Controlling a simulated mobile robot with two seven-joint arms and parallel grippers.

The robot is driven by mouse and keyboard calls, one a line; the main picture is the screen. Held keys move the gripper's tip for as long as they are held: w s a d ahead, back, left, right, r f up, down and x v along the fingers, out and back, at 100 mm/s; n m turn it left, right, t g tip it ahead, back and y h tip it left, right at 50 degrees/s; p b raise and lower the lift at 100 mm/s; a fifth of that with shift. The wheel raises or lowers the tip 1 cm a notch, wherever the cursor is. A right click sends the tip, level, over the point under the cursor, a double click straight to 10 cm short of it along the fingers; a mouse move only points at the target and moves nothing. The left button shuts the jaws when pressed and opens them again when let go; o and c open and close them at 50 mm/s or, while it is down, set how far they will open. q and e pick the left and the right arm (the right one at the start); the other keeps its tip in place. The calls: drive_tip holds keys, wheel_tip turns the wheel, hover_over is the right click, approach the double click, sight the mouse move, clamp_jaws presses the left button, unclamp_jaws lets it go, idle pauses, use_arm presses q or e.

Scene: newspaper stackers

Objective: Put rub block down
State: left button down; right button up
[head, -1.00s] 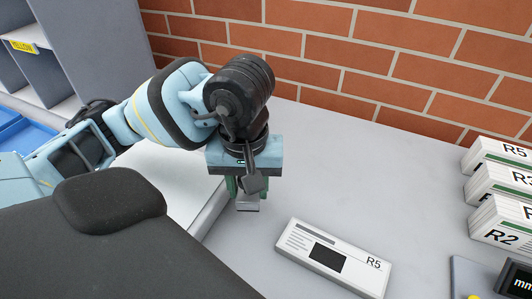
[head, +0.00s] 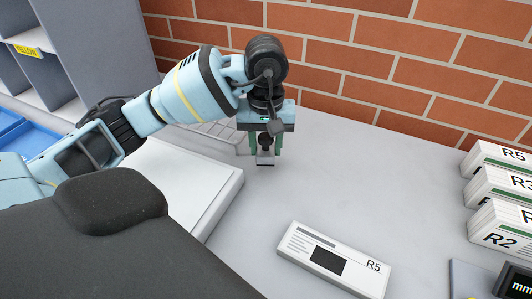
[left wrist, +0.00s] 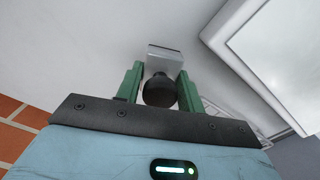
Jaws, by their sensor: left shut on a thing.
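The rub block has a dark round knob (left wrist: 160,91) and a small grey block (left wrist: 164,60) below it. My left gripper (head: 265,145) is shut on the rub block, with its green fingers on either side of the knob. In the head view the block's grey part (head: 265,158) shows below the fingers, over the grey table near the brick wall. I cannot tell whether the block touches the table. My right gripper is not in view.
A white board (head: 185,185) lies left of the gripper, with a wire rack (head: 217,132) behind it. A newspaper bundle marked R5 (head: 335,262) lies in front. Stacked bundles (head: 500,187) stand at the right. The table between is clear.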

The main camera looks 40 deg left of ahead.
sight(266, 155)
use_arm(q)
drive_tip(key=f, duration=0.3)
drive_tip(key=shift+w+f, duration=0.2)
drive_tip(key=shift+f, duration=0.15)
drive_tip(key=c, duration=0.9)
unclamp_jaws()
